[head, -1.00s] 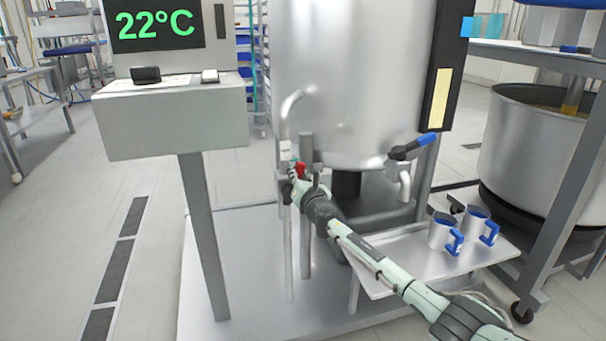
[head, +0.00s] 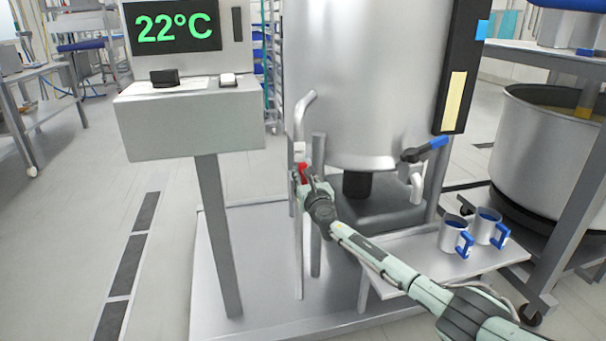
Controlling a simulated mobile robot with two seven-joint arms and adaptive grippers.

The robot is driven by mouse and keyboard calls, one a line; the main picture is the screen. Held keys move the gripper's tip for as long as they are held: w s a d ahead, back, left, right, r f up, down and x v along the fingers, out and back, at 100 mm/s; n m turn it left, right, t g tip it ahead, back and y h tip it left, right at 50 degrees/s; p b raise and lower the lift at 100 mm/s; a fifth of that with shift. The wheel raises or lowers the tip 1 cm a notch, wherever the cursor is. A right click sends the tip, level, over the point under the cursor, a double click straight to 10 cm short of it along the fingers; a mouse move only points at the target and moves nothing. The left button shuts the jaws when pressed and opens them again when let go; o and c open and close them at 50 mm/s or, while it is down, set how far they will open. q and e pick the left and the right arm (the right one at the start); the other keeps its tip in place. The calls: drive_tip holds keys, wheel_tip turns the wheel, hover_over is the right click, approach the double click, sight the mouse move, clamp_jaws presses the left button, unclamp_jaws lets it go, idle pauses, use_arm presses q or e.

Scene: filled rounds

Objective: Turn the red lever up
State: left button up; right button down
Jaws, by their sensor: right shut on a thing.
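The red lever (head: 303,171) sits on the pipe fitting at the left front of the steel tank (head: 365,80). Only a short red part of it shows, standing just above my gripper's fingers. My right gripper (head: 306,182) reaches in from the lower right and is shut on the red lever. Its fingers hide the lower part of the lever. My left gripper is not in view.
A blue-handled valve (head: 425,149) is at the tank's right. Two metal cups with blue handles (head: 453,233) stand on a small shelf (head: 420,280) below. A control box (head: 190,125) on a post, showing 22°C, stands left of the lever.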

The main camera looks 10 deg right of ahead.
drive_tip(key=c, duration=1.4)
unclamp_jaws()
drive_tip(key=shift+o, duration=0.2)
drive_tip(key=s, duration=1.2)
drive_tip(key=shift+d, duration=0.15)
